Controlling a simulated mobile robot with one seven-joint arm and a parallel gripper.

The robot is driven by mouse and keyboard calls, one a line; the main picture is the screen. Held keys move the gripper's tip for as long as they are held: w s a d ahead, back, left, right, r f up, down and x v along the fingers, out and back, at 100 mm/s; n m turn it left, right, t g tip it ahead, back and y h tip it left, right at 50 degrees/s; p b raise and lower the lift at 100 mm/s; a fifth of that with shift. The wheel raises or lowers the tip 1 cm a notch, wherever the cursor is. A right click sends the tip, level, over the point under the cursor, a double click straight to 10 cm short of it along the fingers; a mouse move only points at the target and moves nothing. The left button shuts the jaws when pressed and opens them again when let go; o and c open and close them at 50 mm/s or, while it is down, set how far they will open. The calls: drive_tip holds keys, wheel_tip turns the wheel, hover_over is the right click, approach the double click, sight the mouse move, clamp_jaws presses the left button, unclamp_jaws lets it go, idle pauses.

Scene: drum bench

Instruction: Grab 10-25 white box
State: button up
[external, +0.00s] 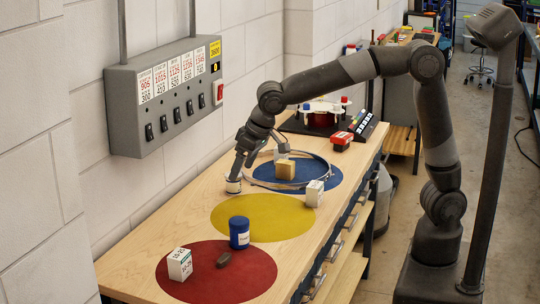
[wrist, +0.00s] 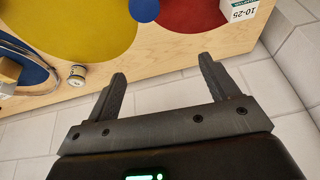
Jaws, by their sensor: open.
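The white box marked 10-25 (wrist: 238,14) shows at the upper right of the wrist view, cut by the top edge. In the external view, a white box with green and dark print (external: 180,265) stands on the red circle (external: 240,276) at the near left and appears to be the same box. My gripper (external: 243,168) is over the wall side of the bench, beside a small white can (external: 233,184), well apart from the box. Its two fingers (wrist: 162,68) are spread in the wrist view with nothing between them.
Another white box (external: 314,193), a tan block (external: 285,169) and a large ring (external: 251,172) are farther back. A grey switch panel (external: 150,125) juts from the wall.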

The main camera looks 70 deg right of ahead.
drive_tip(key=w+a+f, duration=0.5)
drive_tip(key=a+f, duration=0.1)
drive_tip(key=a, duration=0.4)
approach(182, 254)
wheel_tip(182, 254, down, 3)
drive_tip(key=x, duration=0.3)
drive_tip(key=w+x, duration=0.1)
drive_tip(key=x, duration=0.2)
drive_tip(key=shift+a+r, duration=0.1)
drive_tip(key=shift+r, duration=0.1)
drive_tip(key=x, duration=0.5)
drive_tip(key=shift+w, duration=0.15)
drive_tip(key=shift+c, duration=0.2)
drive_tip(key=c, duration=1.1)
